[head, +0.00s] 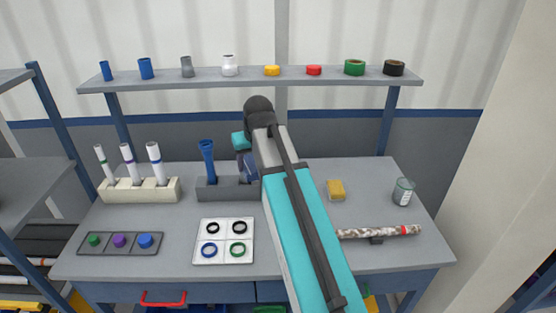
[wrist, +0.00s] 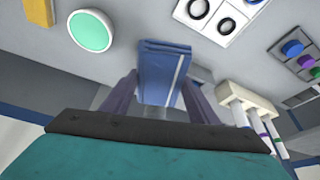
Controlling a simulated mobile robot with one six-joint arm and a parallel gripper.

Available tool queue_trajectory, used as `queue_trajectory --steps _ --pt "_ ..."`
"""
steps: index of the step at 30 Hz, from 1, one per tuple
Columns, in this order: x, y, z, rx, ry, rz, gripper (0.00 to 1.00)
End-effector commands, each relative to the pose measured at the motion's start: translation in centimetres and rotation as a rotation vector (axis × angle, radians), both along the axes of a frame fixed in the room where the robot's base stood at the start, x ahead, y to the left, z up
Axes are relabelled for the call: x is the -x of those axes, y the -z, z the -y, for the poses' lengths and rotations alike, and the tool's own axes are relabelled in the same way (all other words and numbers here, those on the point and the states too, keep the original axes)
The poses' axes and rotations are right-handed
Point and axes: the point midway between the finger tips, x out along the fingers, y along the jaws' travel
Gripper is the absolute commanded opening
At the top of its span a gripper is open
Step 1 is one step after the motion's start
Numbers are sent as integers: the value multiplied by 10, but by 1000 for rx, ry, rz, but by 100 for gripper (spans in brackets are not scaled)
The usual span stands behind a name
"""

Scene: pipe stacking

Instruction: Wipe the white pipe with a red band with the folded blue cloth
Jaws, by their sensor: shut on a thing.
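My gripper (wrist: 160,100) is shut on the folded blue cloth (wrist: 163,65), which has a pale stripe and stands between the two fingers. In the head view the blue cloth (head: 250,168) shows just left of my arm, at the right part of a dark grey holder (head: 222,191); I cannot tell if it touches the holder. The white pipe with a red band (head: 375,232) lies at the right front of the table, covered in brown speckles. The band is near its right end. Its left end is near my arm. My gripper is well away from it, to the back left.
A blue pipe (head: 208,162) stands in the dark holder. A pale rack (head: 140,190) holds three white pipes. A ring tray (head: 223,262) and knob panel (head: 120,250) lie in front. A yellow sponge (head: 336,188) and a jar (head: 403,192) stand right. A shelf (head: 250,78) spans the back.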

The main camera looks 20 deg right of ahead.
Motion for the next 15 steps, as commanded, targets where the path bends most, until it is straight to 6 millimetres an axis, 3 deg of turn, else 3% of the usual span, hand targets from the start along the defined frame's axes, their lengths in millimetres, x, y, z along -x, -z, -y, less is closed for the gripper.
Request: queue_trajectory --steps 3,7,15 --pt "10 -7 -39 0 -30 2 36" --pt "17 -13 -70 -1 -52 4 36" --pt "25 -19 -96 -1 -69 4 36"
